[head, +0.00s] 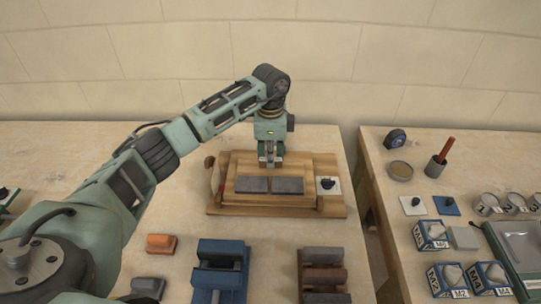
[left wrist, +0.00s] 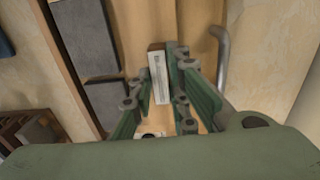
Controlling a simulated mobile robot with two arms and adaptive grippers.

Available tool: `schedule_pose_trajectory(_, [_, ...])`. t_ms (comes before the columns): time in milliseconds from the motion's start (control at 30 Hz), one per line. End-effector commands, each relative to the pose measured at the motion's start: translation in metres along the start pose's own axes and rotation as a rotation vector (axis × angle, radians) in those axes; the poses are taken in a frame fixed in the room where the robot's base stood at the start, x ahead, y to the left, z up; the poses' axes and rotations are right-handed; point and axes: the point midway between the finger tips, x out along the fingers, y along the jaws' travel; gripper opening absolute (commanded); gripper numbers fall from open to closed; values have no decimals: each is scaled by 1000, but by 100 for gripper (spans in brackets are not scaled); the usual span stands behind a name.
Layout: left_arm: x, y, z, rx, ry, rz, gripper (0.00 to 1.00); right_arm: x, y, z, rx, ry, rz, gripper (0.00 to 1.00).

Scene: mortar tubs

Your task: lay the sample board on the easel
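A wooden stand (head: 226,206) with a thick front ledge, seemingly the easel, stands at the back of the middle table. Two dark grey slabs lie side by side on its wooden face (head: 227,186); I cannot tell the sample board apart as a separate piece. My left gripper (head: 270,161) points down behind the slabs. In the left wrist view its fingers (left wrist: 157,85) stand apart on either side of a narrow pale strip (left wrist: 158,70), with a little wood showing between. Whether they touch the strip is unclear. My right gripper is not in view.
A white plate with a black knob (head: 328,186) is at the stand's right. Blue (head: 220,270) and reddish (head: 323,272) vise-like blocks and an orange block (head: 160,243) stand in front. The right table, across a gap, holds tins, boxes and a tape measure (head: 395,139).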

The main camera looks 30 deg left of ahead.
Motion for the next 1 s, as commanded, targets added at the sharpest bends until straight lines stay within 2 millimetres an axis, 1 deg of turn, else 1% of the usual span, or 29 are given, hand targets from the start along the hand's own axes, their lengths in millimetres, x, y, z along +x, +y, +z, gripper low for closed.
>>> schedule_pose_trajectory(33, [1,0,0,0,0,1,19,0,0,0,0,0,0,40])
schedule_pose_trajectory(200, [0,0,0,0,0,1,34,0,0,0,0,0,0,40])
schedule_pose_trajectory(467, [0,0,0,0,0,1,34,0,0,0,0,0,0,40])
schedule_pose_trajectory(600, [-6,0,0,0,1,-1,34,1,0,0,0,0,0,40])
schedule_pose_trajectory(667, [-12,-1,-1,0,3,-3,34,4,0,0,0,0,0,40])
schedule_pose_trajectory(767, [-30,-1,-1,1,3,-5,34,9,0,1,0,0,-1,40])
schedule_pose_trajectory(1000, [-82,-1,-1,0,3,-4,34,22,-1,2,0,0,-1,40])
